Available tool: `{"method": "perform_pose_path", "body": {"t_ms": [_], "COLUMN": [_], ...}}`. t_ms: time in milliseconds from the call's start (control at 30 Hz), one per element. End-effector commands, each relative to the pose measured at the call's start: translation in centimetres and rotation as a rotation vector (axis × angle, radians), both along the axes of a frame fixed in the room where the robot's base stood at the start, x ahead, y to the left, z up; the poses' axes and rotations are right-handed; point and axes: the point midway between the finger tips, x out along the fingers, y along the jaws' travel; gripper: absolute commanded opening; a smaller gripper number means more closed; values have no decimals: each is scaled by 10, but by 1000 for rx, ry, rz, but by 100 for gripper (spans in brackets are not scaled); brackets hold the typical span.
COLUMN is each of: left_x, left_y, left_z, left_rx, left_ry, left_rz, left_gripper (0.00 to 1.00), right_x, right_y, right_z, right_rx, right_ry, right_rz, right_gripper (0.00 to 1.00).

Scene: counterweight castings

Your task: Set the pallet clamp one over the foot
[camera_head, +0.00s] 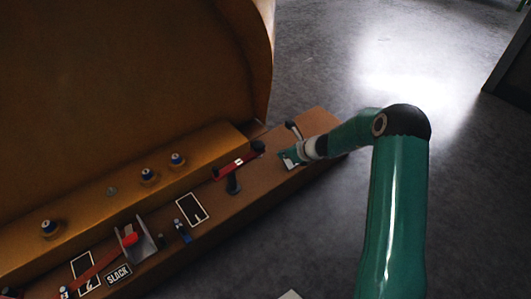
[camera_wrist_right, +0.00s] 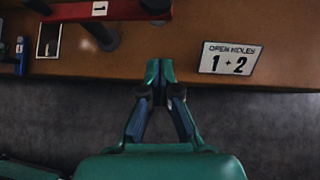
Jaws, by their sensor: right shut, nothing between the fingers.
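Pallet clamp one, a red bar with a white "1" label (camera_head: 237,165), lies on the brown pallet beam (camera_head: 270,185). It has a dark rounded end and a black handle (camera_head: 232,185). In the right wrist view the red bar (camera_wrist_right: 75,11) crosses the top left, with its dark end (camera_wrist_right: 155,8) ahead of my fingers. The casting's foot (camera_head: 215,145) is the yellow-brown ledge behind the beam. My right gripper (camera_wrist_right: 160,68) is shut and empty, apart from the clamp; in the head view it is over the beam's right end. My left gripper is not in view.
A second red clamp (camera_head: 95,268) lies at the lower left near the "SLACK" sign (camera_head: 118,275). Blue-topped studs (camera_head: 149,175) stand on the foot. An outlined rectangle (camera_head: 192,208) marks the beam. An "OPEN HOLES 1+2" sign (camera_wrist_right: 230,59) sits right of my fingers. Grey floor (camera_head: 330,70) is clear.

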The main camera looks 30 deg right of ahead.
Motion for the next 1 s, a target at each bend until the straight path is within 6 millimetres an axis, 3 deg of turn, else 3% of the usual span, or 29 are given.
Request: {"method": "perform_pose_path", "body": {"t_ms": [33,233,300,533,933,967,1000], "left_x": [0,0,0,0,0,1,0], "left_y": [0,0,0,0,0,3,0], "left_z": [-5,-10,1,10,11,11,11], "left_rx": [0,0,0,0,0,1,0], "left_ry": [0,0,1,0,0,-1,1], "left_rz": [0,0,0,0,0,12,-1], "left_gripper": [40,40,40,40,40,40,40], "right_x": [8,38,50,72,76,75,76], "right_y": [2,7,9,12,13,36,25], "right_z": [-12,-41,-34,-36,-37,-36,-37], "right_rx": [1,-1,-2,-1,0,8,2], "right_ry": [2,1,-1,1,1,5,1], "right_rz": [1,4,4,2,1,2,2], "right_gripper": [0,0,0,0,0,0,0]}}
